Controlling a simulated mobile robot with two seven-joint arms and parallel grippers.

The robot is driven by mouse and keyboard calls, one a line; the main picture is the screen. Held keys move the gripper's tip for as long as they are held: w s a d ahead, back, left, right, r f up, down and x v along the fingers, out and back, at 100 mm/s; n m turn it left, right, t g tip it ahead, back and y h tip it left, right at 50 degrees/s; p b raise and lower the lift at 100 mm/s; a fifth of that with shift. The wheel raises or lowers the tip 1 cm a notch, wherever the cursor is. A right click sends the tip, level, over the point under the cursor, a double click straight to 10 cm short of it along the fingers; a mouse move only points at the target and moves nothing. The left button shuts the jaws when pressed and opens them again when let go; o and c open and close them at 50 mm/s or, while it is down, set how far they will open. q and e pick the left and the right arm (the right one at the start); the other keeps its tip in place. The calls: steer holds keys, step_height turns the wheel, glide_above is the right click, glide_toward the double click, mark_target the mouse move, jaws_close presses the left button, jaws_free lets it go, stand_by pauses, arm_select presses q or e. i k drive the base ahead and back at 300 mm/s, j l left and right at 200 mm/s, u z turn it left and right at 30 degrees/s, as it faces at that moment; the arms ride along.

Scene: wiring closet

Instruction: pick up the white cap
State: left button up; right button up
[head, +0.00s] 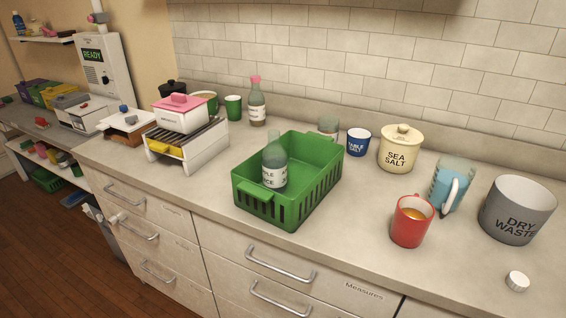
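A small white cap (517,281) lies on the counter at the lower right, in front of the grey dry waste bin and to the right of the red mug. It stands clear of the things around it. Neither of my grippers shows in the head view.
Near the cap are the grey "DRY WASTE" bin (517,210), a red mug (411,221) with orange liquid and a blue-filled clear jug (450,187). A green basket (287,185) holding a bottle (274,168) stands mid-counter. Bare counter surrounds the cap.

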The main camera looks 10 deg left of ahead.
mark_target(516, 281)
steer(key=u, duration=0.5)
steer(key=z, duration=1.7)
steer(key=u, duration=1.7)
steer(key=z, duration=1.7)
